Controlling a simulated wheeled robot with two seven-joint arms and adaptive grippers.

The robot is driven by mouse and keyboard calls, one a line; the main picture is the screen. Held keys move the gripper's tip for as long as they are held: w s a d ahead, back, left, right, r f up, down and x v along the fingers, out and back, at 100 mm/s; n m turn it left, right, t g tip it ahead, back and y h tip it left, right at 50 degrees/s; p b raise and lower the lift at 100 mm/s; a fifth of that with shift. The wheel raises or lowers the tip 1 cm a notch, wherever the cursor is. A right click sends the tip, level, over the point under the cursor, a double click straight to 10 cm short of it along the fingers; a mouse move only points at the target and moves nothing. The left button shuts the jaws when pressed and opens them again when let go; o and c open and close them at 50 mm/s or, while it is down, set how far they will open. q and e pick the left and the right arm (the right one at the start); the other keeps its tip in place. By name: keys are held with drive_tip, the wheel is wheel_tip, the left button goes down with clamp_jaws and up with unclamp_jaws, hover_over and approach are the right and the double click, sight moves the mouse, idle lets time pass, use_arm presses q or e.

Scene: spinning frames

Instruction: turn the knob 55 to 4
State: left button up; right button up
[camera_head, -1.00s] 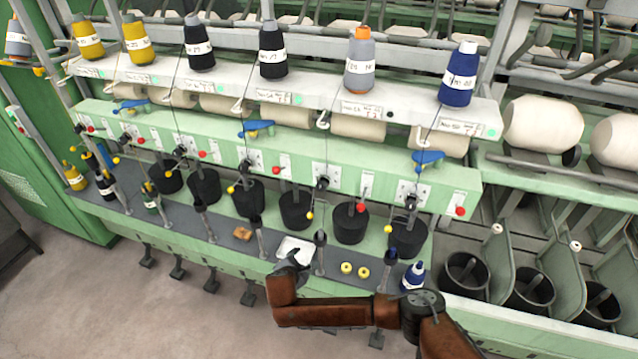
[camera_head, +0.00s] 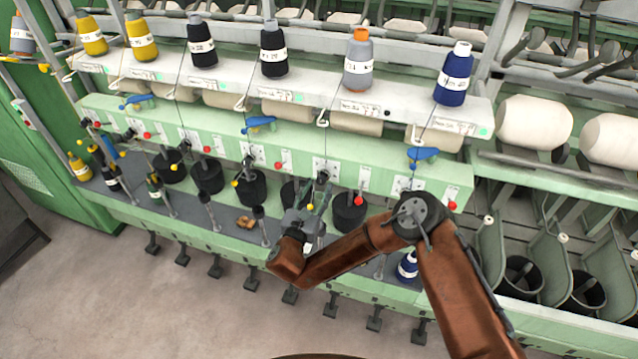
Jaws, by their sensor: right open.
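The green front panel (camera_head: 225,140) carries a row of white dial plates with small dark knobs. One knob (camera_head: 323,177) sits just above and right of my right gripper, on a white plate (camera_head: 325,163). Another knob (camera_head: 248,161) is on the plate to its left. The numbers around the knobs are too small to read, so I cannot tell which is knob 55. My right gripper (camera_head: 303,208) is open and empty, in front of a black cup below the panel, apart from the knob as far as I can see. My left gripper is out of view.
Yarn cones stand on the shelf above, including a blue one (camera_head: 454,73) and a grey one (camera_head: 359,60). Black cups (camera_head: 207,175) and thin upright posts crowd the ledge below. A small blue cone (camera_head: 407,266) stands near my right forearm. The floor at lower left is clear.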

drive_tip(key=shift+x, duration=1.05)
clamp_jaws()
